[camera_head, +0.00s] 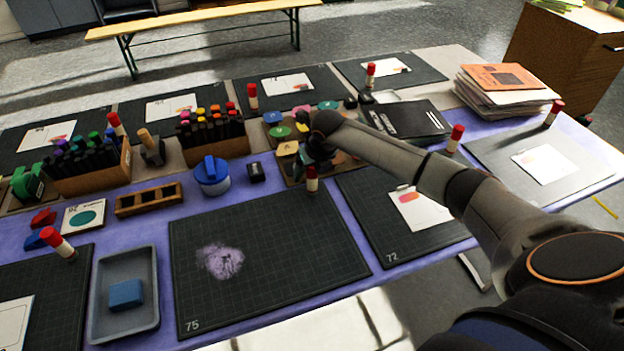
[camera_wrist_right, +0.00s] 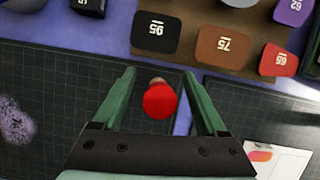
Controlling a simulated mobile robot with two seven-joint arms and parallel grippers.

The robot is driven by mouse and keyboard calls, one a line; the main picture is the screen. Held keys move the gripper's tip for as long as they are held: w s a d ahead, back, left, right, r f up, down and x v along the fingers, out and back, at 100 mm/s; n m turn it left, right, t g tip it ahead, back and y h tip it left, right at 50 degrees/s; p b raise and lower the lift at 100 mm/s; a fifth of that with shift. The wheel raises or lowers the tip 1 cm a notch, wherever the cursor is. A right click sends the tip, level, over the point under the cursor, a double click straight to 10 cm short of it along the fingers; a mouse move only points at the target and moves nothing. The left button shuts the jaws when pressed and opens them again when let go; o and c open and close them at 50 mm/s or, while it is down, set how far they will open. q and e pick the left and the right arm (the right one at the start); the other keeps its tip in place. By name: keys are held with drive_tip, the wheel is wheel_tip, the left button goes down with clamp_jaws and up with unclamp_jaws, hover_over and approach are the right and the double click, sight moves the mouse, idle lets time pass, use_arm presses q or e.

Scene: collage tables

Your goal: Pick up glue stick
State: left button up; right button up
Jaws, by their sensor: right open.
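A glue stick with a red cap (camera_head: 312,182) stands upright at the top right corner of the dark cutting mat marked 75 (camera_head: 255,285). My right gripper (camera_head: 314,165) is over it. In the right wrist view, the red cap (camera_wrist_right: 159,101) shows from above between the two green fingers of my open right gripper (camera_wrist_right: 160,76), with a gap on each side. The lower part of the stick is mostly hidden under its cap. My left gripper is not in view.
Several other red-capped glue sticks stand around the table, one (camera_head: 58,243) at left. Numbered stamp pads (camera_wrist_right: 224,50) lie just beyond the stick. A blue round container (camera_head: 212,177) and a grey tray (camera_head: 150,315) stand left.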

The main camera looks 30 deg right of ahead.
clamp_jaws()
idle(0.6)
